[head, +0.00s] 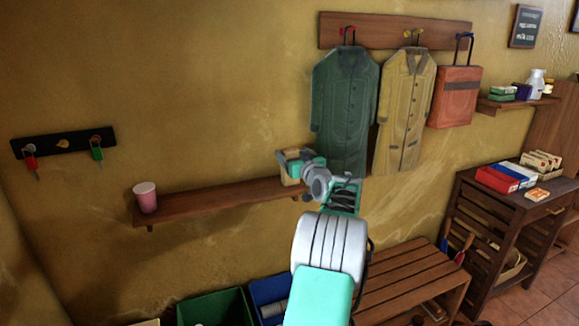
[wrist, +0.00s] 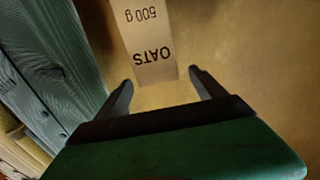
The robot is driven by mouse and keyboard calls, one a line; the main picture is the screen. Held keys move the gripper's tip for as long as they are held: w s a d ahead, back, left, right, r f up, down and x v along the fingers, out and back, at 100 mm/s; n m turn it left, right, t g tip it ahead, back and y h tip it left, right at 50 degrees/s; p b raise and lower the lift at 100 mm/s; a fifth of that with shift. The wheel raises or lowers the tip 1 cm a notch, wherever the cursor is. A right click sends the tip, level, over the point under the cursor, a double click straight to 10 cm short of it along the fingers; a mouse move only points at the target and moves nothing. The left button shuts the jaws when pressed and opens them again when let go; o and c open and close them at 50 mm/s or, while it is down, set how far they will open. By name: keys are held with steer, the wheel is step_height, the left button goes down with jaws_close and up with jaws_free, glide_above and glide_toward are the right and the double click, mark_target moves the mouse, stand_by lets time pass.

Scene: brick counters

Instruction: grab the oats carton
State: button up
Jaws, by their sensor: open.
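The oats carton (wrist: 148,45) is a tan box lettered "OATS" and "500 g", upside down in the wrist view. In the wrist view its lettered end lies just ahead of and between the two dark fingers of my gripper (wrist: 160,85), with room on both sides. The fingers are apart and hold nothing. In the head view the carton (head: 291,180) is a small tan patch at the right end of the wall shelf, mostly hidden behind my gripper (head: 290,160).
A pink cup (head: 145,197) stands at the left end of the wooden shelf (head: 220,200). A green coat (head: 343,110) hangs close beside my gripper, with a yellow coat (head: 403,110) to its right. A slatted bench (head: 410,280) is below. The shelf's middle is clear.

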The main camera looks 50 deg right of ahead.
steer(key=x, duration=0.3)
steer(key=shift+w+d+p, duration=0.15)
steer(key=shift+d+p, duration=0.05)
steer(key=shift+p, duration=0.15)
jaws_close()
stand_by(0.5)
